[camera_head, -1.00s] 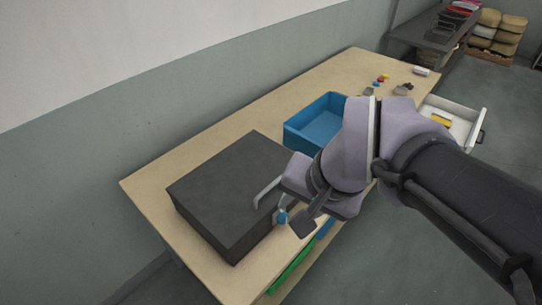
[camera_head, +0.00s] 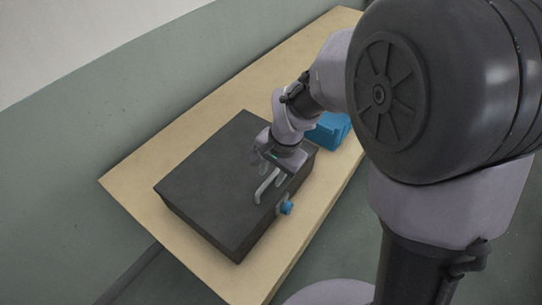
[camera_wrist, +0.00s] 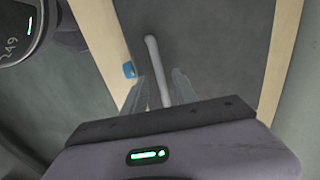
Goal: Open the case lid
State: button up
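The dark grey case (camera_head: 215,175) sits on the wooden table with its lid down. A light grey bar handle (camera_head: 266,187) stands on the lid near the front edge. It also shows in the wrist view (camera_wrist: 153,52). I cannot tell if either finger touches the handle.
A blue bin (camera_head: 328,132) stands on the table beyond the case, partly hidden by my arm. The wooden table (camera_head: 130,185) is bare left of the case, and a grey wall (camera_head: 60,150) runs behind. My arm covers much of the right side.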

jog(key=shift+a+f, duration=0.1)
jog(key=shift+f, duration=0.45)
jog(key=shift+c, duration=0.4)
grip_shut()
jog(key=shift+w, duration=0.1)
dwell(0.5)
